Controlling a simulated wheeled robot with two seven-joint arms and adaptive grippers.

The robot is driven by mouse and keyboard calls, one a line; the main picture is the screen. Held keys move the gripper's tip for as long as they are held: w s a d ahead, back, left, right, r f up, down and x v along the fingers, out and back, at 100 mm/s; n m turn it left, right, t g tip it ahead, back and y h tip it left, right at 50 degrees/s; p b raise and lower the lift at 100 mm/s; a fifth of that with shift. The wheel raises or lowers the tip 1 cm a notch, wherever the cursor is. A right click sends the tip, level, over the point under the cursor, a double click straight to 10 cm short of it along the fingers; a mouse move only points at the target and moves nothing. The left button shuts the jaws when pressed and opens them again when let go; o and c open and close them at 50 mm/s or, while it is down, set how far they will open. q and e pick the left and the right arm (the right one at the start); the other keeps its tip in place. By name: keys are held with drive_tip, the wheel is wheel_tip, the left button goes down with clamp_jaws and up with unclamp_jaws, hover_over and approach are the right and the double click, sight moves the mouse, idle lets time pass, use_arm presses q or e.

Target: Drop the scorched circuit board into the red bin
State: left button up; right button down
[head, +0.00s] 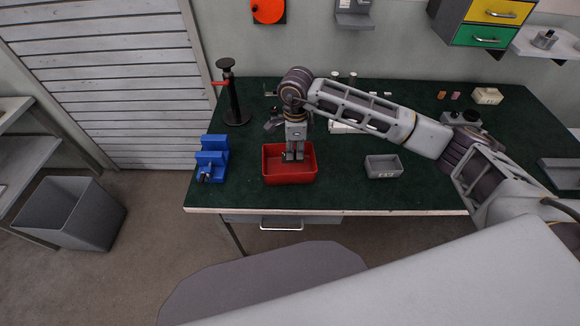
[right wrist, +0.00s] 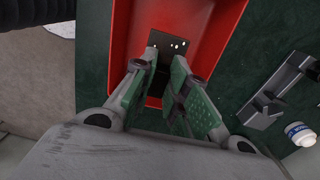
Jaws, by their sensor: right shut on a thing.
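The red bin (head: 290,177) stands near the front left of the green bench. My right gripper (head: 292,157) points down over it, with its fingertips inside the rim. In the right wrist view the fingers (right wrist: 163,86) are shut on a dark circuit board (right wrist: 166,44) with small pale spots. The board is over or within the red bin (right wrist: 122,50); I cannot tell if it touches the floor of the bin. In the head view the board is hidden by the gripper. My left gripper is not in view.
A black stand (head: 235,105) with a red clamp is behind on the left. The bench front between the red bin and grey tray is clear.

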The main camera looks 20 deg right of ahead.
drive_tip(key=c, duration=1.3)
unclamp_jaws()
drive_tip(key=shift+r, duration=6)
